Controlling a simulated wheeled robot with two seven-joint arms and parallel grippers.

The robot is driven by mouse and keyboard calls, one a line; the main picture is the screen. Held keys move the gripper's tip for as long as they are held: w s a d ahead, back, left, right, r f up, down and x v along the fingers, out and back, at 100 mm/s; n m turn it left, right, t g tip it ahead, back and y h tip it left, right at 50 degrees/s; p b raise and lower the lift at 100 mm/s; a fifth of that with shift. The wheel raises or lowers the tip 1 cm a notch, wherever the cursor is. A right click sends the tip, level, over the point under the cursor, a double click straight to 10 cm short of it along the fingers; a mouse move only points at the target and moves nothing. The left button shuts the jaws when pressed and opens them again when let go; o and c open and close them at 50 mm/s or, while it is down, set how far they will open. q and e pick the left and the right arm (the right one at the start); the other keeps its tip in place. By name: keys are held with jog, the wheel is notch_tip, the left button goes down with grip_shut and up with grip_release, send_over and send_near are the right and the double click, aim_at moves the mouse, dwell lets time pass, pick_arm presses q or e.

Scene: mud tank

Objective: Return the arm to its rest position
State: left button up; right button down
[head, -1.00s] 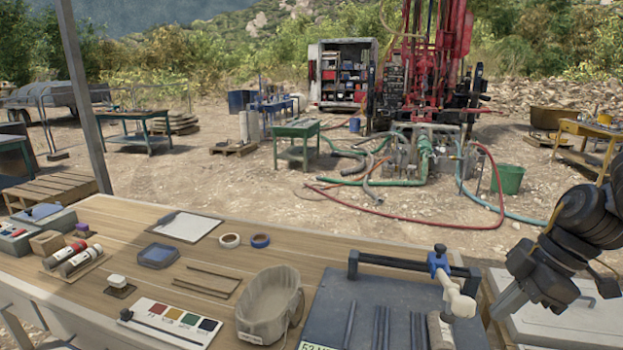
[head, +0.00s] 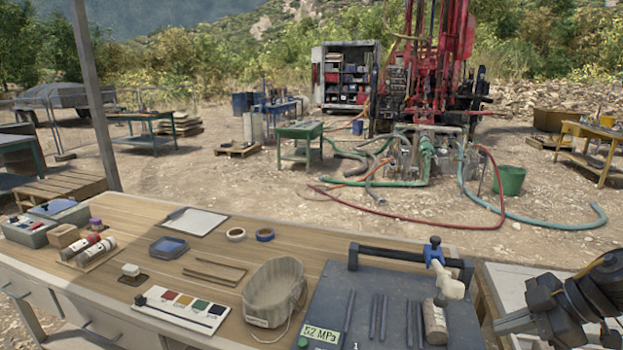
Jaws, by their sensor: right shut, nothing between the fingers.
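My right arm comes in from the lower right edge. Its right gripper (head: 506,324) is low beside the right end of the dark testing plate, with its fingers together and nothing held. It is apart from the small core sample (head: 434,322) lying on the dark plate (head: 335,285). My left gripper is out of view.
The wooden bench (head: 130,225) carries a fabric pouch (head: 274,290), a colour chart (head: 182,309), a clipboard (head: 194,221) and tape rolls (head: 236,234). A clamp with a blue and white head (head: 440,262) stands on the plate. A pale tank (head: 510,280) is at the right.

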jog(key=s+d+f+m+t+h, duration=0.1)
jog(key=s+f+m+t+h, duration=0.2)
jog(key=f, duration=0.6)
jog(key=s+d+f+m+t+h, duration=0.2)
jog(key=f+m+t, duration=0.15)
jog(key=f, duration=0.55)
jog(key=s+a+f+m+g, duration=0.7)
jog(key=s+a+f, duration=0.4)
jog(key=s+a, duration=0.45)
notch_tip(320, 180, down, 27)
jog(key=s+n+g, duration=0.2)
jog(key=s+d+f+g+h, duration=0.1)
jog(key=s+d+f, duration=0.1)
jog(key=s+f, duration=1.3)
jog(key=shift+s+d, duration=0.4)
jog(key=shift+s, duration=0.3)
